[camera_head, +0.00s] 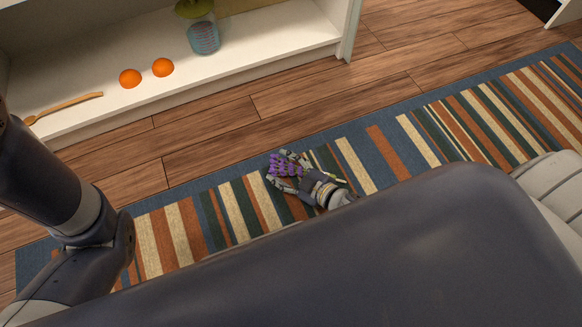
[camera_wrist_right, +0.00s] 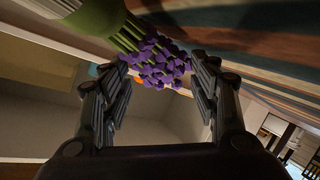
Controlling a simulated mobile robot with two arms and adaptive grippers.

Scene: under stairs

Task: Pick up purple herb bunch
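The purple herb bunch (camera_head: 284,166) shows in the head view over the striped rug, between the fingers of my right gripper (camera_head: 287,170). In the right wrist view, the purple flower heads (camera_wrist_right: 157,63) fill the gap at the fingertips. Its green stems (camera_wrist_right: 125,33) run to the upper left. The fingers stand apart on either side of the flowers; whether they press on the bunch I cannot tell. Whether the bunch rests on the rug is unclear. My left arm is at the left of the head view; its fingers do not show.
A low white shelf (camera_head: 255,45) holds two oranges (camera_head: 130,78) (camera_head: 163,67), a wooden spoon (camera_head: 68,104) and a blue glass (camera_head: 204,38). The striped rug (camera_head: 355,165) lies on a wooden floor (camera_head: 300,95). The floor between shelf and rug is clear.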

